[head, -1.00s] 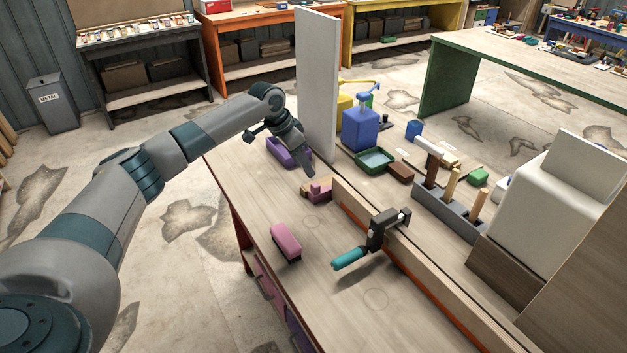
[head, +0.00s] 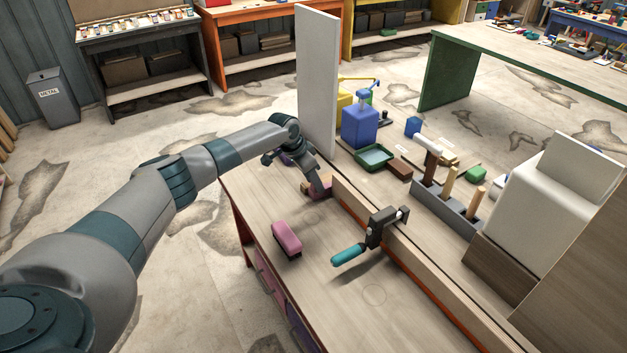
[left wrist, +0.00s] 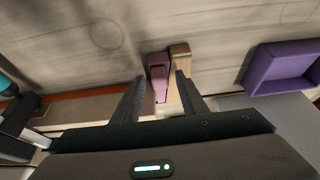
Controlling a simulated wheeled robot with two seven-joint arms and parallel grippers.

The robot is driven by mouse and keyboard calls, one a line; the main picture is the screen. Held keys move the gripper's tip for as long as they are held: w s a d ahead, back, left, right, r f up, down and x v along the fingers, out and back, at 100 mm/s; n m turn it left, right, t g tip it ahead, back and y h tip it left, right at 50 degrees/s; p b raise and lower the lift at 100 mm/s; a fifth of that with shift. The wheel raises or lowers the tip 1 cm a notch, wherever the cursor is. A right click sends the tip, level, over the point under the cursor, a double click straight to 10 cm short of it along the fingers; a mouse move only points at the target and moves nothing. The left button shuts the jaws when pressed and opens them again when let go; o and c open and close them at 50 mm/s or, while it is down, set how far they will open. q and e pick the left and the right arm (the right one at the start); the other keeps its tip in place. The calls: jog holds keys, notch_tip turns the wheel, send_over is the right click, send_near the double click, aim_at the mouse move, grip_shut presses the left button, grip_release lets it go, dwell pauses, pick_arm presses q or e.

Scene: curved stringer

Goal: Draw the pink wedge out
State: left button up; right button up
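The pink wedge (left wrist: 158,70) lies against a tan wooden block (left wrist: 180,52) by the bench's long strip, seen in the left wrist view. In the head view the wedge (head: 319,194) shows only in part, behind my gripper. My left gripper (left wrist: 160,77) is open, with one finger on each side of the wedge and the block's near end. I cannot tell whether the fingers touch them. In the head view the left gripper (head: 320,188) points down at the wedge. My right gripper is not in view.
A pink block with a dark base (head: 287,238) lies on the bench top. A clamp with a teal handle (head: 348,255) sits on the long strip. A tall white panel (head: 317,80) stands close behind my left gripper. A purple tray (left wrist: 283,68) lies to the right in the wrist view.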

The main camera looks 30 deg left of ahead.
pick_arm(q)
grip_shut()
jog(key=shift+s+a+p, duration=0.3)
jog(key=shift+s, duration=0.1)
jog(key=s+a, duration=0.1)
jog(key=s+a+p, duration=0.1)
jog(key=shift+s+a, duration=0.15)
jog(key=shift+s, duration=0.2)
jog(key=shift+s+a+p, duration=0.3)
jog(key=shift+p, duration=0.05)
jog(key=shift+f, duration=0.1)
grip_release()
jog(key=shift+s+a, duration=0.15)
